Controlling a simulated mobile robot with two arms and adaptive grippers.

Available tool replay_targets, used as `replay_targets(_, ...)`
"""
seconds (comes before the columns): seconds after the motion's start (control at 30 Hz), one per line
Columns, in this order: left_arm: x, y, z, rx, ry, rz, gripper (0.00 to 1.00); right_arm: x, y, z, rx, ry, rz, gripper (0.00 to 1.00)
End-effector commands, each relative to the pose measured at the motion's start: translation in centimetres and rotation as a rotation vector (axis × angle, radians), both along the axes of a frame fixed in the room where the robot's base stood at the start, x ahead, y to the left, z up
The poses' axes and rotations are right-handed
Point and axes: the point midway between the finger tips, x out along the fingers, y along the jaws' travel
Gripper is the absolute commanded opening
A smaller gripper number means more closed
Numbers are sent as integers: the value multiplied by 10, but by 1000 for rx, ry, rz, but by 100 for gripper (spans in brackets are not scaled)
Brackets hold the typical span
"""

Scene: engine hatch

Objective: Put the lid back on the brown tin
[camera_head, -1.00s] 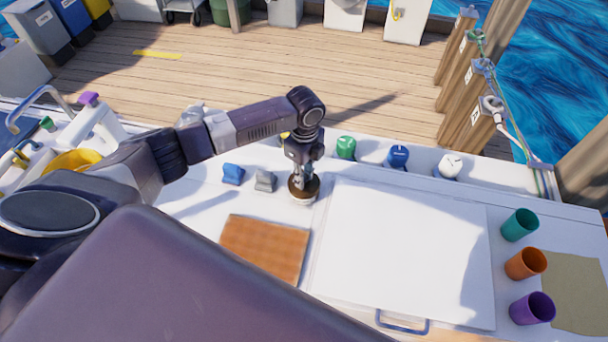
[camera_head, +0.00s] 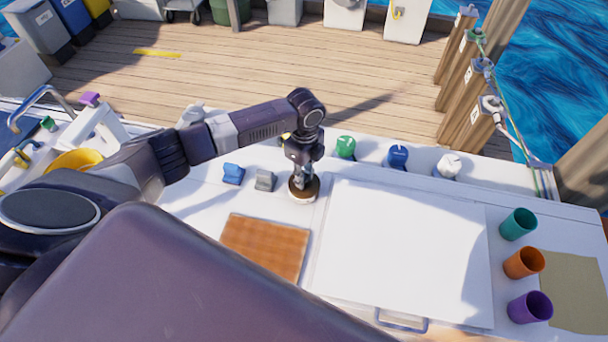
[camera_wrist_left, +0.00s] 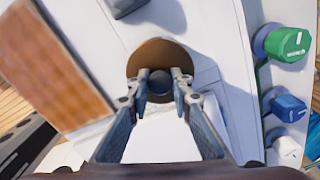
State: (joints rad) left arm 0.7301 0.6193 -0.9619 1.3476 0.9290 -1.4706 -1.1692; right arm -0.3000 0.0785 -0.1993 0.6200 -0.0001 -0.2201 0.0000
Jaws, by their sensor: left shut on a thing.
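A round brown lid (camera_head: 314,187) with a dark knob (camera_wrist_left: 160,82) is under my left gripper (camera_head: 303,182). In the left wrist view the lid (camera_wrist_left: 158,50) shows as a brown disc, and the two fingers (camera_wrist_left: 158,92) are shut on its knob from both sides. A pale rim shows just below the brown disc in the head view. The tin's body is mostly hidden beneath the lid, and I cannot tell whether the lid is seated or held slightly above it. My right gripper is not in view.
A blue block (camera_head: 233,174) and a grey block (camera_head: 265,180) stand left of the lid. A brown checked board (camera_head: 264,247) and a white hatch panel (camera_head: 400,250) lie in front. Green (camera_head: 346,147), blue (camera_head: 397,157) and white (camera_head: 448,166) knobs line the back. Three cups stand right.

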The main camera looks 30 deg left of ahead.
Motion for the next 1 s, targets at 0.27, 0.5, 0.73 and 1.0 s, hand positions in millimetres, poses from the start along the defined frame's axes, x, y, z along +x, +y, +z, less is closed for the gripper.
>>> replay_targets(0.27, 0, 0, 0, 0, 0, 1, 0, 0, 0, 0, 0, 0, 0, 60)
replay_targets(0.5, 0, 0, 0, 0, 0, 1, 0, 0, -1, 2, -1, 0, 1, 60)
replay_targets(0.73, 0, 1, 0, 1, 0, 1, 0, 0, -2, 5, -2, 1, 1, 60)
replay_targets(1.0, 0, 1, -1, 1, 0, 1, 0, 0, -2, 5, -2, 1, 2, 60)
